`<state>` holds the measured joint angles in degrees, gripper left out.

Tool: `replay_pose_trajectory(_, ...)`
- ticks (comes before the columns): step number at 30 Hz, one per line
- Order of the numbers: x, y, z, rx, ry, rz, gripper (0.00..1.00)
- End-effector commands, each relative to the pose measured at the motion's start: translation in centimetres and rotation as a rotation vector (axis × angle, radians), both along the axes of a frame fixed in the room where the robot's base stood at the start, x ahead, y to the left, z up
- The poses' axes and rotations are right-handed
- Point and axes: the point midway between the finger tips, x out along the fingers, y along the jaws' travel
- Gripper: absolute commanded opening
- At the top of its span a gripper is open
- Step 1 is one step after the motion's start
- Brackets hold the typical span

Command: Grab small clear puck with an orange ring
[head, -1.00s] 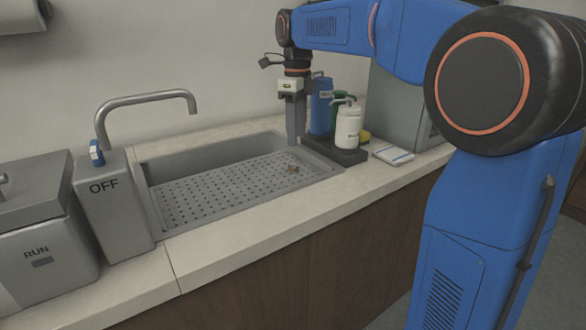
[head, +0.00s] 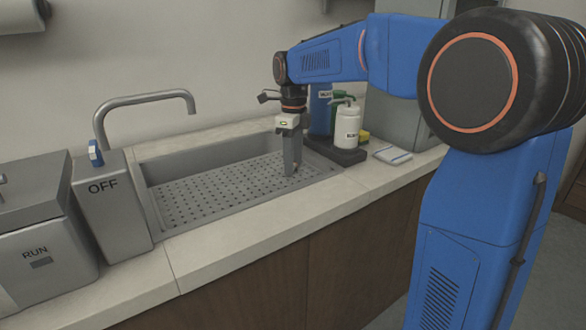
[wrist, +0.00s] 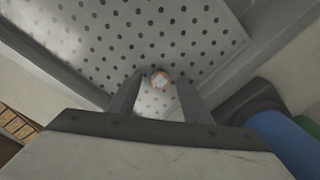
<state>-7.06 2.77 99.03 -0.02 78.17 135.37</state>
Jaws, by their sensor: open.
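The small clear puck with an orange ring (wrist: 160,79) lies on the perforated sink floor (wrist: 110,45) in the wrist view. It sits between the tips of my gripper (wrist: 153,80), which is open, with one finger on each side. I cannot tell from this view whether the fingers touch it. In the head view my gripper (head: 291,170) points straight down into the right part of the sink, its tips close to the perforated floor. The puck is hidden behind the fingers there.
The sink walls (head: 160,172) surround the gripper. A dark tray (head: 336,151) with a white pump bottle (head: 347,127) and other bottles stands close on the right. A cloth (head: 393,154) lies beyond it. A faucet (head: 145,98) arches at the left. The sink floor's left part is clear.

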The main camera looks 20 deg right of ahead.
Motion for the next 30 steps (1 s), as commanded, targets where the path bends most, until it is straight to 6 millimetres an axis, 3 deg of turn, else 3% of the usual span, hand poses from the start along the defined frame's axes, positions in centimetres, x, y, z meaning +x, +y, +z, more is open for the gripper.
replay_pose_trajectory(3,0.0,0.0,0.0,0.0,0.0,0.0,0.45)
replay_pose_trajectory(4,0.0,0.0,0.0,0.0,0.0,0.0,0.4)
replay_pose_trajectory(9,0.0,0.0,0.0,0.0,0.0,0.0,0.01)
replay_pose_trajectory(20,0.0,0.0,0.6,0.0,-0.001,0.0,0.0)
replay_pose_trajectory(30,0.1,0.0,6.1,0.0,-0.003,0.0,0.0)
